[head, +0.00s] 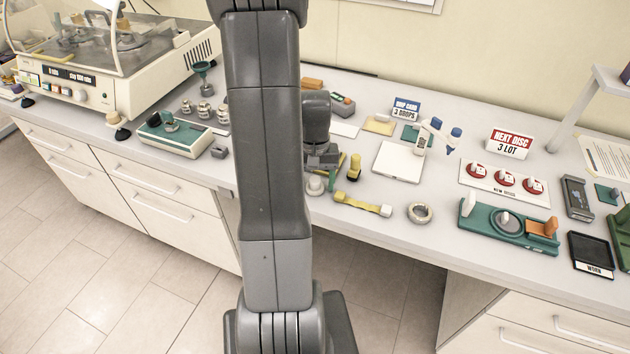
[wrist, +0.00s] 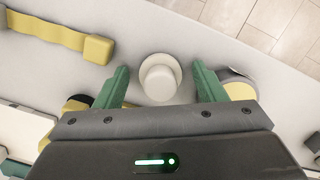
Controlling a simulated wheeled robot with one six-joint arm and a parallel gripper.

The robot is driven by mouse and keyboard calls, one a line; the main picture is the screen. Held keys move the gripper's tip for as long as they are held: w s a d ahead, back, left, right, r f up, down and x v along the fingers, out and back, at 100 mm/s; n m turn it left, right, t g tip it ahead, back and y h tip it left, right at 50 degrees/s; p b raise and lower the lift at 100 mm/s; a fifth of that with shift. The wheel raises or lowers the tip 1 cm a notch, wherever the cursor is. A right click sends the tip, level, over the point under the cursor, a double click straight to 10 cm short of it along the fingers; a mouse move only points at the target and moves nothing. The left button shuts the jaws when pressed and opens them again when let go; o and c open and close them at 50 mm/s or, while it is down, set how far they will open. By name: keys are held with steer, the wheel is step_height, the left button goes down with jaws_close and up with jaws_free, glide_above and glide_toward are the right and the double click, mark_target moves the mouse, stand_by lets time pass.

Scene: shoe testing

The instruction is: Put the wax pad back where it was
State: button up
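My gripper (wrist: 160,66) is open, its two green fingers on either side of a white round knob on a wider pale base (wrist: 158,78). No fingertip visibly touches it. In the head view the knobbed piece (head: 316,186) stands near the bench front, just below my gripper (head: 321,166). I cannot tell whether this piece is the wax pad. A pale yellow slab (head: 379,125) lies farther back on the bench and could also be it. My arm hides part of the bench in the head view.
A yellow strap-like piece (head: 362,204) lies to the right, also in the wrist view (wrist: 60,35). A white square plate (head: 398,162) and a ring (head: 419,212) are farther right. The bench front edge is near.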

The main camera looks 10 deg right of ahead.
step_height(320, 180, up, 12)
steer(key=w, duration=0.1)
steer(key=shift+w+r, duration=0.15)
steer(key=shift+w, duration=0.1)
